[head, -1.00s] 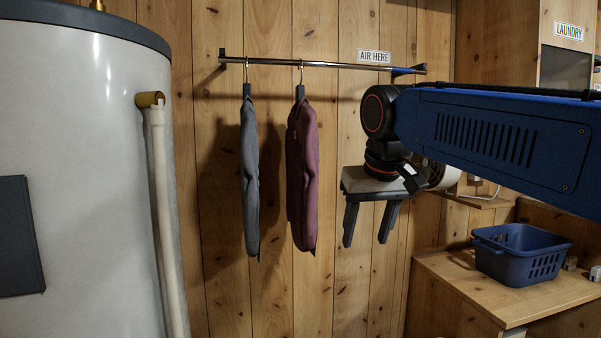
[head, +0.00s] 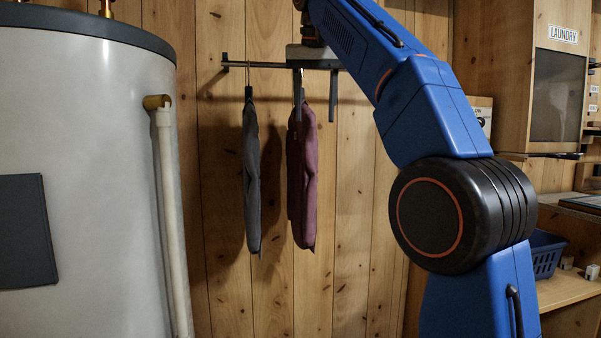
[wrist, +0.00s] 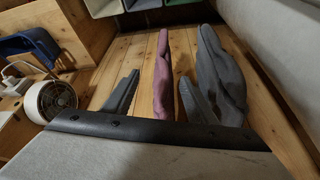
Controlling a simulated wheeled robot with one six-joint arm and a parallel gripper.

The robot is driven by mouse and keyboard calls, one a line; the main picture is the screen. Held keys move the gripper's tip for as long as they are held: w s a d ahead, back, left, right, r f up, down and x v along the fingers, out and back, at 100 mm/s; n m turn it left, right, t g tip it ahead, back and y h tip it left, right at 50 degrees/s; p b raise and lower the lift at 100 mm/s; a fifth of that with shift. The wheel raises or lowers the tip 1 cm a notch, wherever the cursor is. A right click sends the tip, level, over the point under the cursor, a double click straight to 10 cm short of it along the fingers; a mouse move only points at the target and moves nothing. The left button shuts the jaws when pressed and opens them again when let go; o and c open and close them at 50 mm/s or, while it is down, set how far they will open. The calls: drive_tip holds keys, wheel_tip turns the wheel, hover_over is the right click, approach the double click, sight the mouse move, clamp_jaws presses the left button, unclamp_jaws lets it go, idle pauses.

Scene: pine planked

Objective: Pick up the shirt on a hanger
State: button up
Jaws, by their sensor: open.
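A maroon shirt (head: 306,190) hangs from the wall rail (head: 238,65); its hanger top is hidden behind my gripper in the head view. A grey shirt (head: 252,185) hangs to its left on a dark hanger (head: 248,92). My gripper (head: 316,116) is open, pointing down at rail height, with one finger overlapping the top of the maroon shirt. In the wrist view, the maroon shirt (wrist: 162,78) shows between the two spread fingers, and the grey shirt (wrist: 225,72) lies outside the right finger. I cannot tell whether a finger touches cloth.
A large white tank (head: 85,130) with a pale pipe (head: 167,220) stands at the left. A blue basket (head: 545,252) sits on a wooden counter at the right, partly behind my arm. A small white fan (wrist: 50,98) shows in the wrist view. Bare planks lie below the rail.

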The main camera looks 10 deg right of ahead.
sight(310, 163)
drive_tip(key=x, duration=1.1)
drive_tip(key=shift+w+a, duration=0.25)
drive_tip(key=shift+a+x, duration=0.2)
drive_tip(key=shift+x, duration=2.65)
clamp_jaws()
